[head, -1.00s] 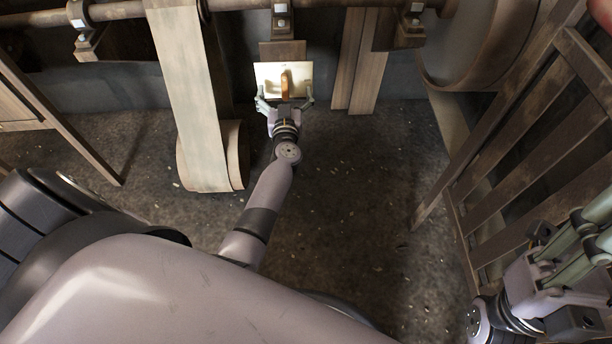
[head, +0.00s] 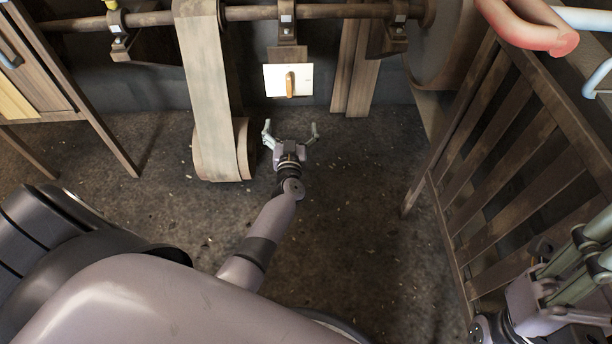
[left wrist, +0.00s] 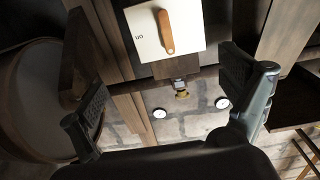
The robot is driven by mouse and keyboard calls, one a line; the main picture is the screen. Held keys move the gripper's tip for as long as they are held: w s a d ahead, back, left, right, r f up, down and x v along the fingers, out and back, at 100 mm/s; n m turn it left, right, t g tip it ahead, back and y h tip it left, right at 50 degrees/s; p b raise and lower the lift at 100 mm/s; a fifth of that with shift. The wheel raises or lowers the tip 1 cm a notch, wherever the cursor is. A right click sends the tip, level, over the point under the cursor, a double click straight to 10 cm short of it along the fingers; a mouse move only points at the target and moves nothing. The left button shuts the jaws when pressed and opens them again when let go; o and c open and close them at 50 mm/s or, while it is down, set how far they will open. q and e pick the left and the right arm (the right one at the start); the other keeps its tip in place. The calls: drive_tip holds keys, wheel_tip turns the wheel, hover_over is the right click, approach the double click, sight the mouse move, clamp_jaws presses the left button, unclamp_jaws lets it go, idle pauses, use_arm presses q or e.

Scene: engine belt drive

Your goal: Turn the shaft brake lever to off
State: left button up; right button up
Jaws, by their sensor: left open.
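The shaft brake lever (head: 290,84) is an orange-brown handle on a white plate (head: 273,80) below the overhead shaft. In the head view it stands upright.
A pale belt (head: 208,80) hangs from the shaft (head: 255,13) left of the plate. A slatted wooden fence (head: 500,150) stands to the right, with a red-pink curved part (head: 525,22) above it. The floor (head: 350,210) between is clear.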

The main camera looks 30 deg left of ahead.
use_arm(q)
drive_tip(key=s+d+f+m+g+h+p, duration=0.3)
drive_tip(key=s+d+h+p, duration=0.3)
drive_tip(key=p, duration=0.9)
drive_tip(key=s+d+f+m, duration=0.1)
drive_tip(key=s+d, duration=0.2)
drive_tip(key=shift+s+d+m+h+p, duration=0.2)
drive_tip(key=shift+d+m+h+p, duration=0.15)
drive_tip(key=shift+m+h, duration=0.05)
drive_tip(key=shift+r, duration=0.1)
